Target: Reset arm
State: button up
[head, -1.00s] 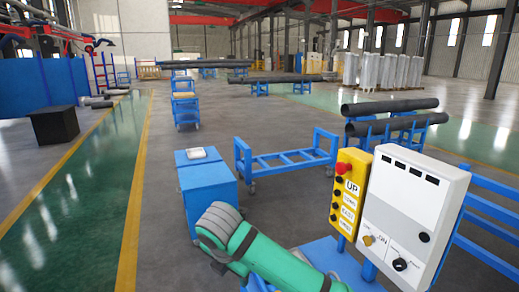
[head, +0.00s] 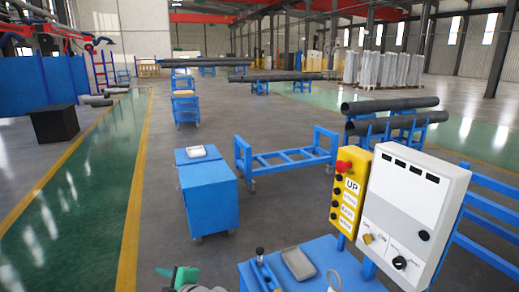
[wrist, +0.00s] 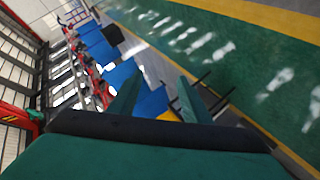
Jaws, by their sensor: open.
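My gripper (wrist: 157,92) shows in the wrist view with its two green fingers apart and nothing between them. The wrist view is tilted far over, and the fingers point out across the hall toward the blue panels and the green floor lane. In the head view only a small green and grey part of my arm (head: 187,280) shows at the bottom edge, left of the blue workbench (head: 318,258). The fingers cannot be made out there.
A blue cabinet (head: 208,195) stands behind.

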jog(key=s+d+f+m+t+h, duration=0.7)
jog(key=s+d+f+m, duration=0.6)
jog(key=s+f+m, duration=0.5)
jog(key=s+d+r+m+h, duration=0.1)
jog(key=s+d, duration=0.6)
jog(key=s, duration=0.4)
jog(key=s+d+r+m+h, duration=0.1)
jog(key=s+d+m+h, duration=0.1)
jog(key=s+d, duration=0.5)
jog(key=shift+s, duration=2.4)
jog(key=shift+r, duration=0.1)
